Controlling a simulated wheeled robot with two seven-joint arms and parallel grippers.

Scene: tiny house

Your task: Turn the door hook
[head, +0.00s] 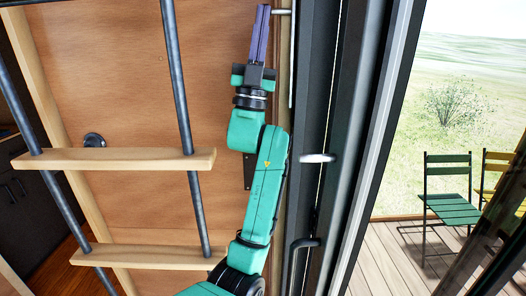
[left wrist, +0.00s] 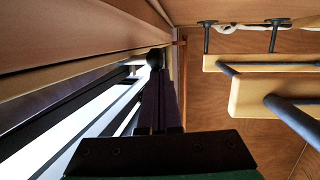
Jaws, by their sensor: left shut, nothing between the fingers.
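My left gripper (head: 263,10) points up along the wooden wall beside the door frame, its two dark purple fingers shut and empty. A small pale peg (head: 282,12) sticks out from the frame just right of the fingertips; it may be the door hook, but its shape is too small to tell. In the left wrist view the shut fingers (left wrist: 160,82) point at a dark round knob (left wrist: 156,57) close to their tips; I cannot tell whether they touch. A white handle (head: 317,158) and a dark curved handle (head: 305,243) sit lower on the door frame. My right gripper is out of view.
A ladder with wooden steps (head: 120,158) and dark rails (head: 180,75) stands left of my arm. The dark door frame (head: 345,120) runs close along its right. Beyond the glass are a deck (head: 400,255) and a green chair (head: 450,208).

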